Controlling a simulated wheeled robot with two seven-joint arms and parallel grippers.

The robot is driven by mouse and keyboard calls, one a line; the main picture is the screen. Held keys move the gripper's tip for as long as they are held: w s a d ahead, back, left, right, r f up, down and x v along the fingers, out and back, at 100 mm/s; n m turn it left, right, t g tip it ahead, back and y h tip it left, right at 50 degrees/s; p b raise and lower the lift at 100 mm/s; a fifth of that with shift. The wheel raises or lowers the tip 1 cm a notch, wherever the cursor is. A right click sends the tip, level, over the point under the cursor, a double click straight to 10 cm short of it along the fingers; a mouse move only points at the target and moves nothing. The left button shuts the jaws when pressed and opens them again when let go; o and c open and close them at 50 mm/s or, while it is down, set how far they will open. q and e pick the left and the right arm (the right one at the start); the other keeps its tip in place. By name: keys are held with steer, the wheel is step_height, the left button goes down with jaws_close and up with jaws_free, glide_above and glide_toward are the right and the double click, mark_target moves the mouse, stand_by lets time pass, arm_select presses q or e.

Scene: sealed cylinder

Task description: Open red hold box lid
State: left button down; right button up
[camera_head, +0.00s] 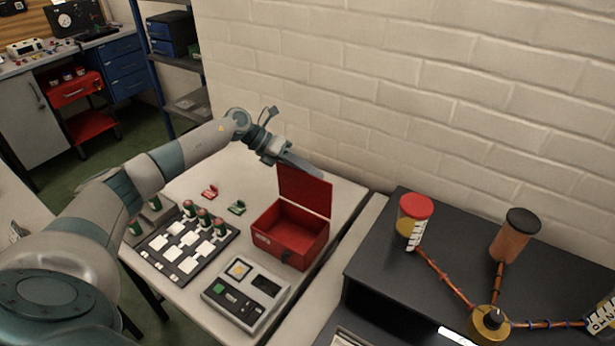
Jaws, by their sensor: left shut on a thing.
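The red hold box (284,235) stands on the light table near its right edge. Its red lid (304,190) is raised, standing about upright at the back of the box, and the inside of the box looks empty. My left gripper (300,166) is at the top edge of the lid, shut on it. The fingertips are small in the picture and partly hard to make out. My right gripper is not in view.
A panel with white cards and several green-red cylinders (204,216) lies left of the box. A grey device (246,293) is in front. Small red (210,192) and green (237,208) pieces lie behind. A dark bench with a red-capped jar (414,215) stands right.

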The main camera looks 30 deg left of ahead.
arm_select(q)
steer(key=shift+w+f+g, duration=0.2)
steer(key=shift+f+g, duration=0.3)
steer(key=shift+f, duration=0.25)
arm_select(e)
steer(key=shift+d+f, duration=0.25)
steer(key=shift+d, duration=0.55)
arm_select(q)
steer(key=c, duration=1.6)
jaws_free()
steer(key=shift+a+r, duration=0.1)
steer(key=shift+r, duration=0.1)
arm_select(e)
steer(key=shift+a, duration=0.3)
arm_select(q)
steer(key=shift+b+v, duration=3.15)
steer(key=shift+v, duration=5.55)
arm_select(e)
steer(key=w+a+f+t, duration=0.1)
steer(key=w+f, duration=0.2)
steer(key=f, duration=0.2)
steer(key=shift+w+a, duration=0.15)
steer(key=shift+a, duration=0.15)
